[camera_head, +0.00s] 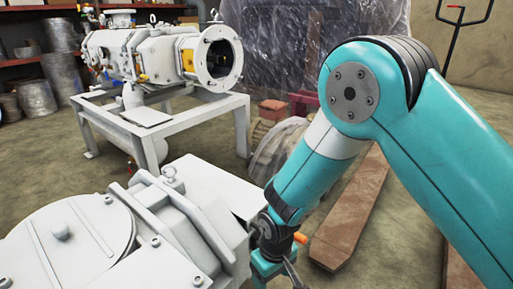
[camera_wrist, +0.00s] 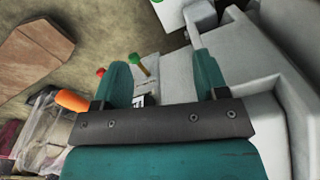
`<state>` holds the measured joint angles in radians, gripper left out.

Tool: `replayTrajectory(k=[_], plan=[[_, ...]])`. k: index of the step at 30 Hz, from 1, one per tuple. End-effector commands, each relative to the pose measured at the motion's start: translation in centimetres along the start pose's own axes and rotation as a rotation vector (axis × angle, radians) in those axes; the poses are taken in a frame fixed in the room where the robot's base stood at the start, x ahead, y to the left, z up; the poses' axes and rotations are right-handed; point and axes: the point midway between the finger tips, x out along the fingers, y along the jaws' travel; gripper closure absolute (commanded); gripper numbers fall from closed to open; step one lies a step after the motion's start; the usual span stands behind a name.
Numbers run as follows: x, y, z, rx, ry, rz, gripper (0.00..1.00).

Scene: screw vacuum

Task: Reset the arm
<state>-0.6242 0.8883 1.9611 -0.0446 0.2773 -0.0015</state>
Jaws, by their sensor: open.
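My teal arm reaches from the right side of the head view down to the bottom middle. My gripper (camera_wrist: 163,76) shows in the wrist view with its two teal fingers apart and nothing clearly held between them. In the head view its tip is low and partly cut off by the bottom edge, beside the near white machine (camera_head: 75,245). In the wrist view, a rod with a green knob (camera_wrist: 134,60) and a small red knob (camera_wrist: 100,72) appear near the left finger. I cannot tell whether the finger touches them.
Another white screw vacuum machine (camera_head: 160,55) stands on a white frame (camera_head: 165,126) at the back left. Wooden planks (camera_head: 350,215) lie on the floor behind my arm. Plastic sheeting (camera_head: 270,40) hangs behind. Pale machine surfaces (camera_wrist: 255,60) lie close to the right finger in the wrist view.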

Motion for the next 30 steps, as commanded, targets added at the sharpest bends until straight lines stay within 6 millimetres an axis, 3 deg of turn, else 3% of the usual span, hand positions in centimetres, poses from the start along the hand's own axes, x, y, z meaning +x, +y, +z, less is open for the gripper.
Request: replayTrajectory(k=[1, 6, 12, 18, 24, 26, 30], plan=[[-3.6, 0.3, 0.0, 0.015, 0.021, -0.020, 0.33], [-14.4, 0.8, 2.6, 0.049, 0.064, -0.108, 0.33], [-24.8, 0.4, 8.3, 0.057, 0.119, -0.189, 0.33], [-30.6, -0.7, 13.8, 0.045, 0.162, -0.230, 0.33], [-33.6, -2.0, 18.3, 0.026, 0.195, -0.247, 0.33], [-34.3, -2.5, 19.5, 0.019, 0.205, -0.250, 0.33], [-38.0, -2.7, 19.3, 0.017, 0.198, -0.253, 0.33]])
